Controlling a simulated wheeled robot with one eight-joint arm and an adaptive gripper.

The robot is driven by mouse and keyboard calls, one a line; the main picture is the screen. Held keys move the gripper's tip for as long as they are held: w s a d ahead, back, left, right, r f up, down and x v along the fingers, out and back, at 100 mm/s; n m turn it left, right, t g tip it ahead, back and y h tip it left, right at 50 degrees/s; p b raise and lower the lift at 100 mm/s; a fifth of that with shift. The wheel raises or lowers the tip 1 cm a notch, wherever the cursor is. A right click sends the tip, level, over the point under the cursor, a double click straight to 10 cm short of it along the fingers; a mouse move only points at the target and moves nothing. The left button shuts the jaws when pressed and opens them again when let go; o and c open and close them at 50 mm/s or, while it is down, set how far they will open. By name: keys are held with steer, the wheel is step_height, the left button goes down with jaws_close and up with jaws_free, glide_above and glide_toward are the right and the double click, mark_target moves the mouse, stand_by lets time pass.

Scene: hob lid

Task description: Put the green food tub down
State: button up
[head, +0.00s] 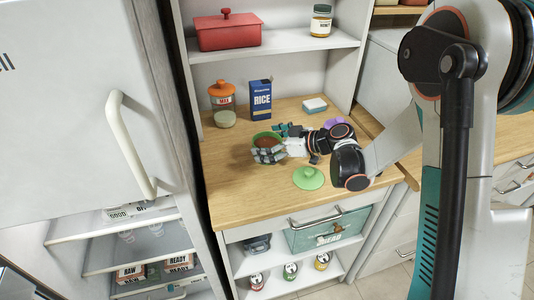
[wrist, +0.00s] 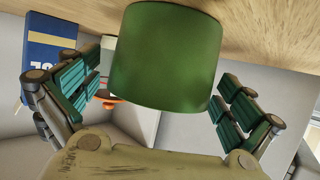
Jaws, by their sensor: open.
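The green food tub (head: 262,137) stands on the wooden counter with a reddish-brown filling showing at its top. In the wrist view the tub (wrist: 168,55) fills the upper middle, and that view is turned over, with the counter at its top. My gripper (head: 270,145) is at the tub, one finger on its far side and one on its near side. In the wrist view the fingers of my gripper (wrist: 160,85) are spread, with gaps between them and the tub's sides. The gripper partly hides the tub in the head view.
A green lid (head: 308,179) lies at the counter's front. Behind stand a RICE box (head: 261,100), an orange-lidded jar (head: 221,94) and a small white-and-blue box (head: 314,105). A purple item (head: 334,122) is partly behind my arm. The counter's front left is clear.

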steer(key=shift+r, duration=0.1)
steer(key=c, duration=1.8)
steer(key=shift+r, duration=0.1)
